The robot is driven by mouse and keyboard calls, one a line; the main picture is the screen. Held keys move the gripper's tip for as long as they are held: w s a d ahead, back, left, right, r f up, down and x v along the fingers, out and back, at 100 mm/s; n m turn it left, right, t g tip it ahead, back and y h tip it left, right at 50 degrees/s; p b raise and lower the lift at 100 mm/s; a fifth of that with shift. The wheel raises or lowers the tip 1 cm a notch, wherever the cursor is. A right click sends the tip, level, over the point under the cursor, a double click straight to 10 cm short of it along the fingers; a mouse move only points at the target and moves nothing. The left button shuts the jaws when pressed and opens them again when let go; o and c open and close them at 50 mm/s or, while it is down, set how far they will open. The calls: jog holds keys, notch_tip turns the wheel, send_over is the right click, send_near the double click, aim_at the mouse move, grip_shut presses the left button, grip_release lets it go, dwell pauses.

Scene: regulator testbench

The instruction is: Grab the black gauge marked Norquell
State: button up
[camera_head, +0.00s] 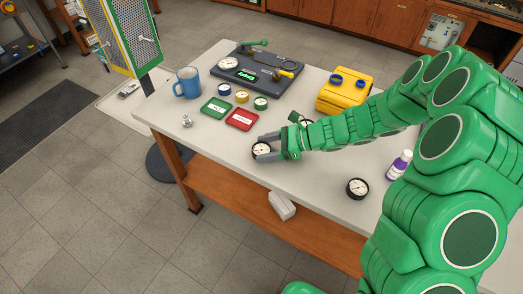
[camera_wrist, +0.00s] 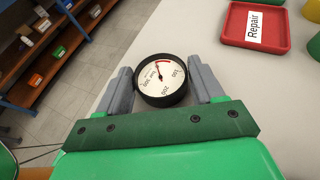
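A round black gauge (camera_head: 261,149) with a white dial lies at the near left edge of the table, at my gripper (camera_head: 268,147). In the wrist view the gauge (camera_wrist: 161,80) sits between the two grey fingers of my gripper (camera_wrist: 161,78), face up, with a red arc on its dial. The fingers are very close to both its sides; I cannot tell whether they press on it. Its maker's name is too small to read. Another black gauge (camera_head: 357,188) lies to the right near the front edge. A further gauge (camera_head: 228,63) rests on the dark test bench.
A red Repair tray (camera_head: 242,119), a green tray (camera_head: 216,107), a blue mug (camera_head: 187,82) and several small round containers are behind my gripper. A yellow case (camera_head: 345,92) and a purple-white bottle (camera_head: 399,165) stand right. A metal fitting (camera_head: 187,121) lies left.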

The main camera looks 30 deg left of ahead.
aim_at(266, 149)
jog(key=c, duration=0.6)
jog(key=shift+c, duration=0.2)
jog(key=shift+r, duration=0.1)
jog(key=shift+r, duration=0.4)
notch_tip(266, 149, up, 2)
jog(key=shift+r, duration=0.1)
jog(key=s+d+r, duration=0.9)
jog(key=s+r, duration=0.1)
jog(key=shift+d, duration=0.35)
